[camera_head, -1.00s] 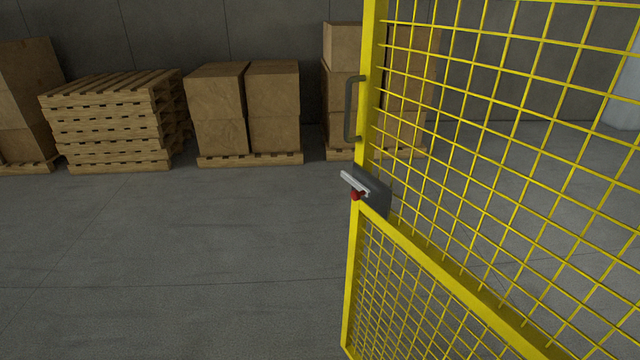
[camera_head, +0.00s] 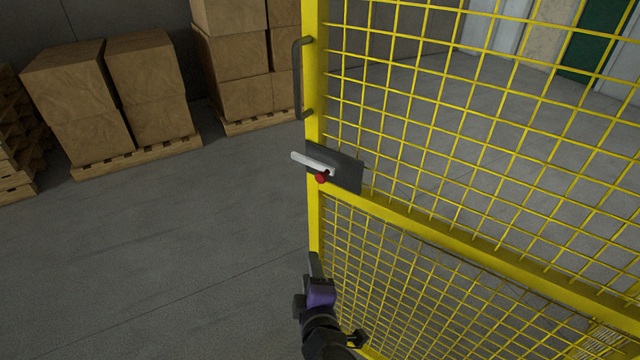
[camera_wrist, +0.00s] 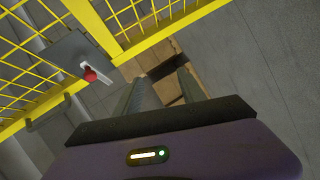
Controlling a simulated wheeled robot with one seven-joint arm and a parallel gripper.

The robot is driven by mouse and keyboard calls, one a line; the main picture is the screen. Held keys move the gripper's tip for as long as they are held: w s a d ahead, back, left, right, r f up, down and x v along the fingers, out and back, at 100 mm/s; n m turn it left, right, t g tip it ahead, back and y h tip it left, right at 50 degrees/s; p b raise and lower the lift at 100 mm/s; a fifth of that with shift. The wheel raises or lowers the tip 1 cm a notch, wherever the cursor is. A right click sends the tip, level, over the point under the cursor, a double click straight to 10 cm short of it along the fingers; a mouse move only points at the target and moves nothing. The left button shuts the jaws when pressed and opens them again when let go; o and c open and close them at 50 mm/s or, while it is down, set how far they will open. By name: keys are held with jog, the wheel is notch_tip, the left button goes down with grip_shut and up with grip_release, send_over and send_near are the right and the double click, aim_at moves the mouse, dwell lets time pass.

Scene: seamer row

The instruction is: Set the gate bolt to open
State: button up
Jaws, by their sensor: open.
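The gate bolt (camera_head: 315,164) is a light metal bar with a red knob (camera_head: 321,178) on a dark plate (camera_head: 345,172), fixed to the yellow mesh gate (camera_head: 315,215). The bar sticks out left past the gate's upright edge. In the wrist view the bolt's red knob (camera_wrist: 90,75) and dark plate (camera_wrist: 68,55) show at the upper left. My gripper (camera_head: 314,262) is below the bolt, near the gate's lower left edge in the head view. In the wrist view its two fingers (camera_wrist: 164,92) are apart and empty, not touching the bolt.
A dark pull handle (camera_head: 298,80) is on the gate's upright above the bolt. Cardboard boxes on pallets (camera_head: 135,160) stand along the back wall. The grey floor (camera_head: 190,270) left of the gate is clear.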

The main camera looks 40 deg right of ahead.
aim_at(320, 180)
jog(key=w+d+r+h, duration=0.2)
jog(key=w+d+r, duration=0.1)
jog(key=d+r, duration=0.1)
jog(key=w+d+r+m+g+h+p, duration=0.1)
jog(key=w+d+r+h, duration=0.1)
jog(key=w+d+r, duration=0.2)
jog(key=w+d+r+g+h, duration=0.1)
jog(key=w+d+r+h, duration=0.1)
jog(key=w+d+r, duration=0.1)
jog(key=shift+w+d+r+h+p, duration=0.1)
jog(key=shift+d+r+h+p, duration=0.05)
jog(key=shift+d+r, duration=0.4)
jog(key=shift+w+d+r+h+p, duration=0.15)
jog(key=shift+d+r, duration=0.15)
jog(key=shift+d, duration=0.35)
jog(key=shift+w+d, duration=0.2)
jog(key=shift+d, duration=0.15)
grip_shut()
jog(key=shift+f, duration=0.1)
